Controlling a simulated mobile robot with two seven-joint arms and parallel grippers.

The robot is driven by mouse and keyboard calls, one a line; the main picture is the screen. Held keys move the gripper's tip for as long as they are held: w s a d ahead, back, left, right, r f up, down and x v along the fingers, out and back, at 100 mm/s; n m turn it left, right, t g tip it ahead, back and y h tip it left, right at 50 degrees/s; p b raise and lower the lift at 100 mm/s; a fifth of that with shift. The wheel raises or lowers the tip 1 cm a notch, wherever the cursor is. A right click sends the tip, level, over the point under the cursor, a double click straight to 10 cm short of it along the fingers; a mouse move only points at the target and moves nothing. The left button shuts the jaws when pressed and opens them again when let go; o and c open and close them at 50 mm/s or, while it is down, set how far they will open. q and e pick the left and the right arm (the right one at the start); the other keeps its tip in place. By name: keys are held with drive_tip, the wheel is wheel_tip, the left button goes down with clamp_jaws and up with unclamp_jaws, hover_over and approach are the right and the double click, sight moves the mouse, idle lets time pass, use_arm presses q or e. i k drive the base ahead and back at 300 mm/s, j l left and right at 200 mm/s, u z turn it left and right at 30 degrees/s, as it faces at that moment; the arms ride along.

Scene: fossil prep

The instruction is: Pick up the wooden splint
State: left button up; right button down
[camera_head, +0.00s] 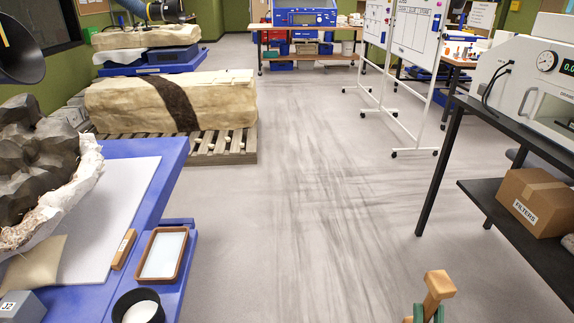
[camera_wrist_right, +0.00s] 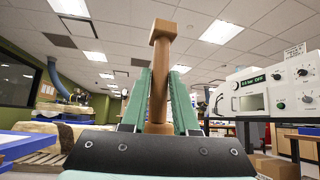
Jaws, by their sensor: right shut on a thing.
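My right gripper (camera_head: 428,313) is at the bottom edge of the head view, right of centre, over the floor area. My left gripper is not in view.
At left, a blue table (camera_head: 170,160) holds a dark fossil (camera_head: 35,160) in a white jacket, a small wooden block (camera_head: 123,249), a brown-rimmed tray (camera_head: 180,257) and a dark bowl (camera_head: 122,303). A black bench (camera_head: 520,133) stands at right. The floor between is clear.

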sight(123, 250)
drive_tip(key=i+l+u, duration=0.15)
drive_tip(key=u, duration=0.35)
drive_tip(key=i+l+u, duration=0.25)
drive_tip(key=u, duration=0.2)
drive_tip(key=i+l+u, duration=0.25)
drive_tip(key=l+u, duration=0.15)
